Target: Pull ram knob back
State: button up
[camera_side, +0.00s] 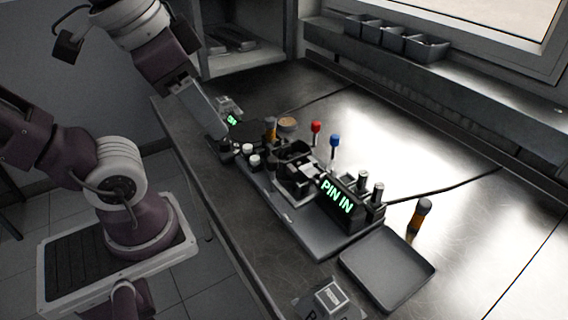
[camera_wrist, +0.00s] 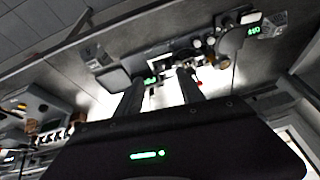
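A press-like fixture on a grey base plate (camera_side: 312,233) stands on the bench, with a lit green "PIN IN" display (camera_side: 337,196). Small knobs with pale tops (camera_side: 254,160) sit at its left end, beside a dark knob (camera_side: 225,146). I cannot tell which knob is the ram knob. My gripper (camera_side: 222,136) is at the left end of the fixture, its fingertips mostly hidden there. In the wrist view my gripper (camera_wrist: 160,80) has its two dark fingers apart with nothing visibly held. The fixture (camera_wrist: 165,57) shows beyond them, with a green display.
A red-topped lever (camera_side: 316,128) and a blue-topped lever (camera_side: 335,141) stand behind the fixture. Bins (camera_side: 395,38) sit on the back ledge. The bench's back right is clear.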

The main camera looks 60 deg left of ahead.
jog(key=s+a+f+m+g+y, duration=0.2)
jog(key=a+f+m+g+y, duration=0.2)
jog(key=a+f+m, duration=0.15)
notch_tip(320, 180, up, 6)
jog(key=m+t+y, duration=0.8)
jog(key=m+t, duration=0.4)
jog(key=m, duration=0.8)
send_over(271, 164)
jog(key=v, duration=0.3)
jog(key=shift+m, duration=0.25)
notch_tip(271, 164, down, 19)
jog(key=shift+f, duration=0.15)
jog(key=x, duration=0.6)
jog(key=shift+w+a+f, duration=0.1)
jog(key=shift+a+f, duration=0.1)
jog(key=shift+f, duration=0.1)
jog(key=shift+w+a, duration=0.25)
jog(key=shift+w, duration=0.05)
